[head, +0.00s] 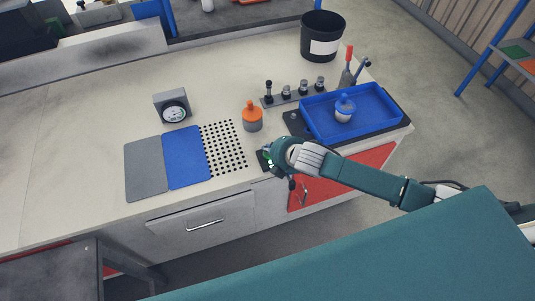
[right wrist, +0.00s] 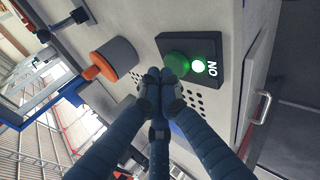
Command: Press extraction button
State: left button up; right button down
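A black button panel (right wrist: 218,72) is at the centre right of the right wrist view. It has a green button (right wrist: 177,63), a glowing white-green light (right wrist: 198,65) and the word ON. My right gripper (right wrist: 160,74) has its dark blue fingers drawn together, with nothing between them. The tips overlap the edge of the green button in the picture; I cannot tell whether they touch it. In the head view, my right gripper (head: 271,157) is at the worktop's front edge and mostly covers the panel (head: 262,161). My left gripper is not in view.
An orange-capped bottle (head: 252,117) stands behind the gripper. A blue tray (head: 372,122) holding a blue-topped jar (head: 344,108) is to the right. A perforated plate (head: 222,147), blue mat (head: 186,157) and dial gauge (head: 173,107) lie left. The worktop's left part is clear.

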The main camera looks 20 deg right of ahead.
jog(key=shift+f, duration=0.4)
jog(key=shift+r, duration=0.1)
jog(key=shift+r+p, duration=0.9)
jog(key=shift+p, duration=0.05)
notch_tip(320, 180, up, 6)
jog(key=p, duration=0.6)
dwell(0.3)
